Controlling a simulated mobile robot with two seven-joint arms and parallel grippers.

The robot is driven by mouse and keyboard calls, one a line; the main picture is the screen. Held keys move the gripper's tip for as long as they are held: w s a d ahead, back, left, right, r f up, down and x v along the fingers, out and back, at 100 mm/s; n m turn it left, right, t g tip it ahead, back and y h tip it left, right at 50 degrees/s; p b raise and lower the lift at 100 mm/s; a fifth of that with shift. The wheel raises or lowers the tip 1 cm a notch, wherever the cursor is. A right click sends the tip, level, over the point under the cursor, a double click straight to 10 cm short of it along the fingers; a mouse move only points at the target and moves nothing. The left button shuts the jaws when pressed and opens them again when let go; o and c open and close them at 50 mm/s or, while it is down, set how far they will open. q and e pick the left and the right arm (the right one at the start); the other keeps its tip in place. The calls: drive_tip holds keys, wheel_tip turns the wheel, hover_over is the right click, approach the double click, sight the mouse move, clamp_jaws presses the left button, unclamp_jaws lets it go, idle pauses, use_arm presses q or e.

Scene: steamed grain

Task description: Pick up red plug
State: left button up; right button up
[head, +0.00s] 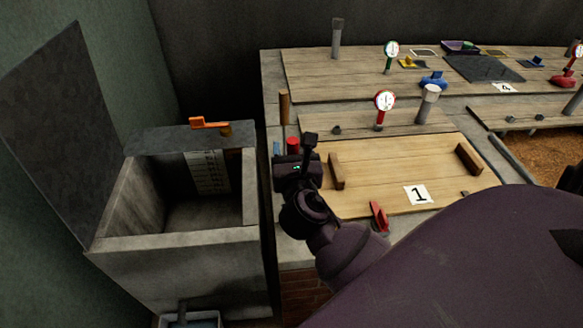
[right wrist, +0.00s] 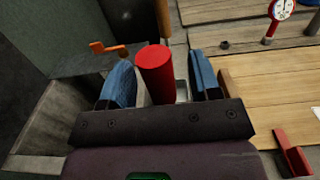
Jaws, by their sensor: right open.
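The red plug (head: 293,144) is a red cylinder at the left end of the workbench, mostly hidden behind my right gripper in the head view. In the right wrist view the red plug (right wrist: 155,72) stands between the two blue finger pads of my right gripper (right wrist: 162,78). The right gripper is open, with a finger on each side of the plug. A gap shows between the plug and the right finger; the left finger is closer, and I cannot tell if it touches. The plug's lower end is hidden by the gripper body. My left gripper is not in view.
An open grey bin (head: 175,240) with an orange handle (head: 209,123) stands left of the bench. A wooden lid marked 1 (head: 390,165) lies right of the gripper, with a red bracket (head: 379,217) at its front edge. A wooden post (head: 284,107) stands behind the plug.

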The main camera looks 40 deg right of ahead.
drive_tip(key=shift+x, duration=0.8)
drive_tip(key=shift+s, duration=0.1)
clamp_jaws()
drive_tip(key=shift+r, duration=0.15)
